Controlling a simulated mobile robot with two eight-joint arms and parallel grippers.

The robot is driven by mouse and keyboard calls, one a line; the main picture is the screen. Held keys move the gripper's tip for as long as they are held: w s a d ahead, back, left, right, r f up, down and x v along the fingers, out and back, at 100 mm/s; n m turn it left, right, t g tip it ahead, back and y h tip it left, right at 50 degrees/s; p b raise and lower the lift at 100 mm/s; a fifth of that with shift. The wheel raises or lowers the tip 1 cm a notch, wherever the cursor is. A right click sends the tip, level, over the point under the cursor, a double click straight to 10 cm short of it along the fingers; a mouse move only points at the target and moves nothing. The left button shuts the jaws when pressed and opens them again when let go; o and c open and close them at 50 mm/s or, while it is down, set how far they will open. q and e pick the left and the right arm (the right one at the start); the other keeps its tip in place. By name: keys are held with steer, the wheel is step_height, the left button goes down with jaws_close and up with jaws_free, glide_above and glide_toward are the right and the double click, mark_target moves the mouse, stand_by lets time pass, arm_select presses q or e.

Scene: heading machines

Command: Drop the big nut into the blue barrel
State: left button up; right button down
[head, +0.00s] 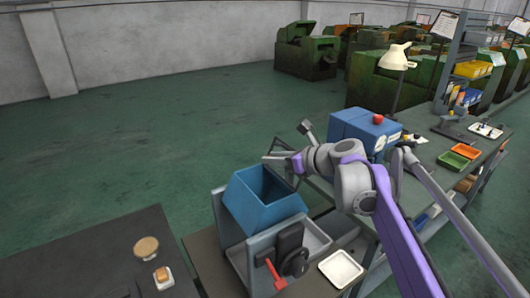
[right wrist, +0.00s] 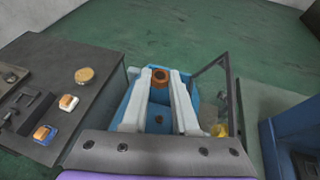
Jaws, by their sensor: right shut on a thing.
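In the head view the right gripper (head: 272,160) is over the top of the blue barrel (head: 268,217); the nut cannot be made out there. The blue barrel is an open, angular bin, tilted, in a grey stand. In the right wrist view it shows below and around the fingers. My left gripper is not in view.
A dark bench (head: 95,258) with a wooden knob and a button is at the lower left. A blue box with a red button (head: 365,128) stands behind my right arm. A white tray (head: 340,268) lies right of the barrel. Open green floor lies at the left.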

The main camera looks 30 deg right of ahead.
arm_select(q)
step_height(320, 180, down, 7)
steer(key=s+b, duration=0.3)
steer(key=b, duration=0.1)
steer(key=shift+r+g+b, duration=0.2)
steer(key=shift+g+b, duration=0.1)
steer(key=shift+b, duration=0.1)
arm_select(e)
step_height(320, 180, down, 8)
steer(key=shift+s+f, duration=0.2)
steer(key=shift+s, duration=0.1)
steer(key=c, duration=0.6)
jaws_free()
steer(key=shift+d, duration=0.1)
steer(key=v, duration=1)
steer(key=shift+s+r, duration=0.25)
steer(key=shift+s, duration=0.1)
